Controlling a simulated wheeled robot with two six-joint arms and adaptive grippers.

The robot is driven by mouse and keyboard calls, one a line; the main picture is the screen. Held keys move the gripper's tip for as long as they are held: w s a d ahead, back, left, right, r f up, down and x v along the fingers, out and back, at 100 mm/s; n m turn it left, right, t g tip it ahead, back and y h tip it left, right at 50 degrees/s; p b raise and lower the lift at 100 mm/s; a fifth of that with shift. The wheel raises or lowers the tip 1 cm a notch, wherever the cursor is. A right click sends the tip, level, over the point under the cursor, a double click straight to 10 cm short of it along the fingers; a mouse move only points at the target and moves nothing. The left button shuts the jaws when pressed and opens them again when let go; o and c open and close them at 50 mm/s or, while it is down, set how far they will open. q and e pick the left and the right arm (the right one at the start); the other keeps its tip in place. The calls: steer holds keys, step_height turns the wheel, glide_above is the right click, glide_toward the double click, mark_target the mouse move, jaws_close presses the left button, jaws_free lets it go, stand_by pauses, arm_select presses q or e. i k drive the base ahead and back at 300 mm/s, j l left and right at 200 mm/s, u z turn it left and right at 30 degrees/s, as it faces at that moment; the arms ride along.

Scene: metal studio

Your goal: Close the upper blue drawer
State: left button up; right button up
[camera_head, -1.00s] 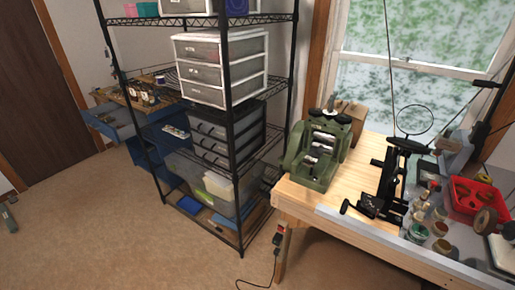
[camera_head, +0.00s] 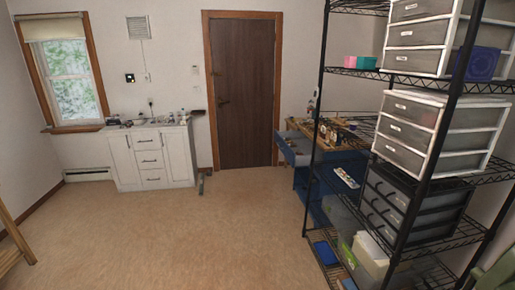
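A blue cabinet (camera_head: 301,184) with a wooden top stands right of the door, partly hidden behind the black wire shelf. Its upper blue drawer (camera_head: 294,154) is pulled out to the left, with small items inside. A lower blue drawer (camera_head: 316,214) also appears pulled out, but the shelf hides much of it. Neither of my grippers is in view.
The black wire shelf (camera_head: 322,120) with white and black drawer units stands at the right, in front of the cabinet. A white cabinet (camera_head: 152,158) stands at the back wall, left of the brown door (camera_head: 245,95). The floor (camera_head: 190,235) between is clear.

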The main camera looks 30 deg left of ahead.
mark_target(305, 144)
steer(key=u, duration=0.8)
steer(key=z, duration=0.4)
steer(key=i+j+z, duration=1)
steer(key=j, duration=0.15)
steer(key=i+j, duration=0.2)
steer(key=j, duration=0.2)
steer(key=i+j, duration=0.15)
steer(key=j, duration=0.3)
steer(key=i+j+z, duration=0.1)
steer(key=j, duration=0.3)
steer(key=i+j, duration=0.25)
steer(key=j, duration=0.2)
steer(key=i+j+z, duration=0.1)
steer(key=j, duration=0.35)
steer(key=i+j, duration=0.25)
steer(key=j, duration=0.2)
steer(key=i+j, duration=0.15)
steer(key=j, duration=0.3)
steer(key=i+j+z, duration=0.1)
steer(key=j, duration=0.35)
steer(key=i, duration=0.05)
